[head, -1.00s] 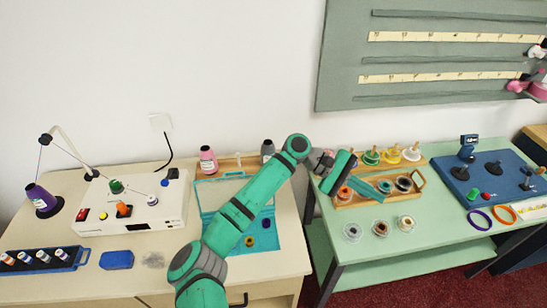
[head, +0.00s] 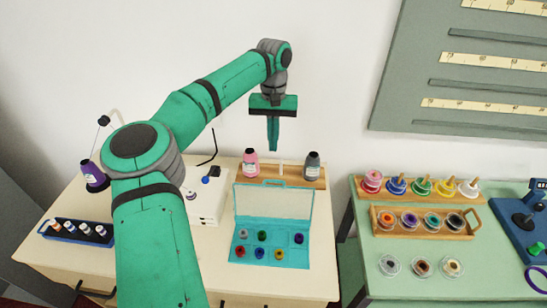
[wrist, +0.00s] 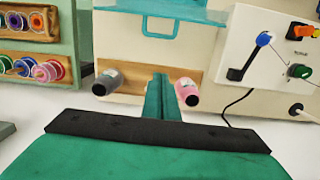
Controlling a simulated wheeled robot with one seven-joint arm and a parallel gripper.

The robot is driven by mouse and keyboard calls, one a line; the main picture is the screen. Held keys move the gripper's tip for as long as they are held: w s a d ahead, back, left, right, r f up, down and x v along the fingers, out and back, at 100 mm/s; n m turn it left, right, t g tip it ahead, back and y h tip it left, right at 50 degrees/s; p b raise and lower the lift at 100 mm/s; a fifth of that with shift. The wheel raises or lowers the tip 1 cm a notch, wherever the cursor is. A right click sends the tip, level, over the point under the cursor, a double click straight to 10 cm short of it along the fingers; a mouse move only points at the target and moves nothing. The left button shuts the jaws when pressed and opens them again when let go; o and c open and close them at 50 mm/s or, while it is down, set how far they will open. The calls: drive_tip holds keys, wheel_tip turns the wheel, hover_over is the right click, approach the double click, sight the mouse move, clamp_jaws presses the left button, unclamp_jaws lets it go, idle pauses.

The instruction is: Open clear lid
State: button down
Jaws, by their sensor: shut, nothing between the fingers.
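A teal case (head: 270,262) sits on the cream table, with several small colored spools in its base. Its clear lid (head: 273,203) is raised and stands up at the back of the base, teal-framed, with a handle at its top edge. The lid's teal edge and handle (wrist: 160,34) also show at the top of the wrist view. My gripper (head: 273,147) is shut and empty, pointing down above and behind the lid, apart from it. In the wrist view my gripper (wrist: 163,78) shows its fingers together.
A pink thread cone (head: 250,163) and a grey thread cone (head: 312,165) stand on a wooden rack behind the case, below my gripper. A white machine (head: 206,204) is left of the case. Spool racks (head: 424,222) stand on the green table at right. The wall is close behind.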

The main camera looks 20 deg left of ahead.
drive_tip(key=s+d+f, duration=0.1)
drive_tip(key=s+f, duration=0.3)
drive_tip(key=f, duration=0.3)
drive_tip(key=shift+s+d+f, duration=0.2)
drive_tip(key=shift+s+f, duration=0.15)
idle(0.4)
